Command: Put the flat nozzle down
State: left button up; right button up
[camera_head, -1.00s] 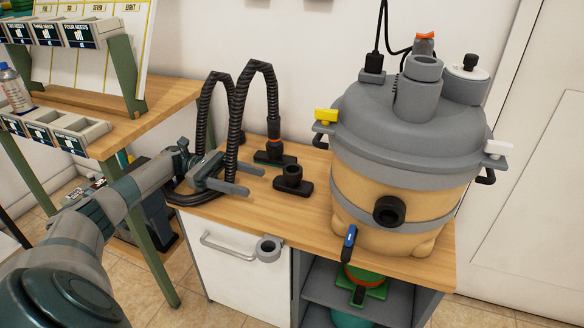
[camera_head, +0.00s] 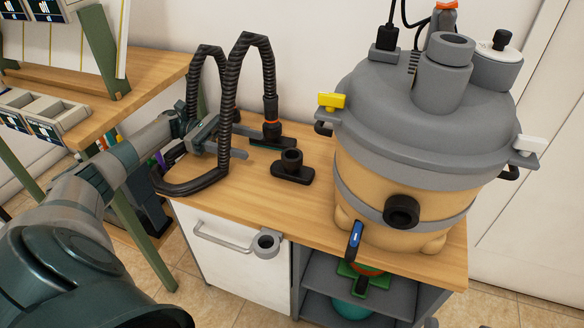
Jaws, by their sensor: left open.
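A black flat nozzle (camera_head: 292,171) with a short upright round socket lies flat on the wooden worktop, left of the vacuum. A second wide nozzle (camera_head: 271,140) with an orange ring stands behind it, on the end of the black ribbed hose (camera_head: 229,100). My left gripper (camera_head: 243,148) is open, its two grey fingers pointing right. It is to the left of the flat nozzle and apart from it. The hose loops partly hide the gripper and wrist. My right gripper is not in view.
The grey and tan vacuum (camera_head: 410,140) fills the right of the worktop (camera_head: 232,202). A second wooden table (camera_head: 150,85) stands at left. Worktop in front of the flat nozzle is clear.

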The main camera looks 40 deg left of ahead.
aim_at(299, 157)
pick_arm(q)
jog(key=p+x, duration=0.1)
jog(key=x, duration=1)
jog(key=shift+w+d, duration=0.2)
jog(key=shift+d, duration=0.35)
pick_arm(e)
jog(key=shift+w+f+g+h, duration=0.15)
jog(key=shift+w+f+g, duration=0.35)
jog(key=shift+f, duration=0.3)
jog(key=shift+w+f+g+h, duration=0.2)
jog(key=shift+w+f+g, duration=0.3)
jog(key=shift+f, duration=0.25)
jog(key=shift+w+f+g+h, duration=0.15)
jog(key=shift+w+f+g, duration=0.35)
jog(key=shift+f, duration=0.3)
pick_arm(q)
jog(key=shift+d, duration=0.15)
jog(key=shift+w+d, duration=0.1)
jog(key=shift+d, duration=0.2)
jog(key=shift+p+x, duration=0.45)
jog(key=shift+x, duration=1.75)
jog(key=shift+f, duration=0.1)
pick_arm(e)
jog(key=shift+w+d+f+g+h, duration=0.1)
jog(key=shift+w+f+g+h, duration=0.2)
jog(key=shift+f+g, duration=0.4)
pick_arm(q)
jog(key=shift+c, duration=0.7)
jog(key=c, duration=1.1)
